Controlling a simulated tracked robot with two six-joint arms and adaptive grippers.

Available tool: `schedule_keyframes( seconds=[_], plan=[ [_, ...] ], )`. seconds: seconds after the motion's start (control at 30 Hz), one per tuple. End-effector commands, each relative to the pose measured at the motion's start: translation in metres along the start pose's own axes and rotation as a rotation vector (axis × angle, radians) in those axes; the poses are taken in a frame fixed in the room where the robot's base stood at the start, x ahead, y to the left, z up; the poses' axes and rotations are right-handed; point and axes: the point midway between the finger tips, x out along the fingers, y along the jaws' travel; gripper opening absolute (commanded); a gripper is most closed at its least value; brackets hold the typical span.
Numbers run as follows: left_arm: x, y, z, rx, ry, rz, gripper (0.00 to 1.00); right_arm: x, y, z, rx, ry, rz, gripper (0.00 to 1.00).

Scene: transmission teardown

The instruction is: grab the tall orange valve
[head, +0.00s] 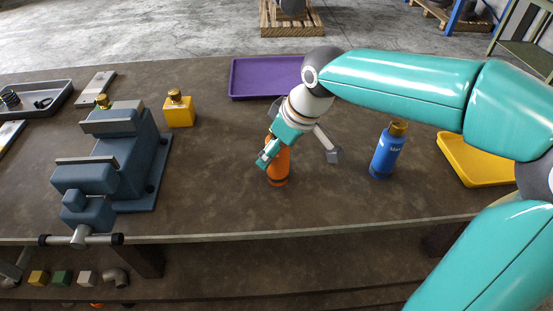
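The orange valve (278,166) stands upright on the table, its upper part hidden behind my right gripper. My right gripper (299,160) is at the valve, its two fingers spread wide. One finger overlaps the valve in the picture and the other hangs out to the right of it, apart from it. I cannot tell whether the near finger touches the valve. My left gripper is not in view.
A blue bottle (387,152) stands right of the valve, with a yellow tray (478,164) beyond. A purple tray (262,78) lies behind. A blue vise (112,165) and a yellow block-shaped container (179,110) stand left. The table between vise and valve is clear.

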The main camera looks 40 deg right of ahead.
Motion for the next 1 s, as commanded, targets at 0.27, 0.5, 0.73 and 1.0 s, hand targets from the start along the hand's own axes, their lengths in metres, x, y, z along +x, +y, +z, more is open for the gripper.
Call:
schedule_keyframes(
  seconds=[0.27,0.5,0.73,1.0],
  plan=[
    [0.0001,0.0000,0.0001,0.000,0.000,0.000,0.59,-0.0004,0.0002,0.0001,0.000,0.000,0.000,0.54],
    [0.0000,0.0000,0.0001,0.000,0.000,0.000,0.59,-0.0006,0.0004,0.0003,0.001,0.000,0.001,0.14],
    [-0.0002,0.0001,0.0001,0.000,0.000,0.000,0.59,-0.0023,0.0011,-0.0010,0.001,0.005,0.003,0.00],
    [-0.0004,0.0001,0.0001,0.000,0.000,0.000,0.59,-0.0034,0.0012,-0.0013,0.002,0.005,0.003,0.00]
  ],
)
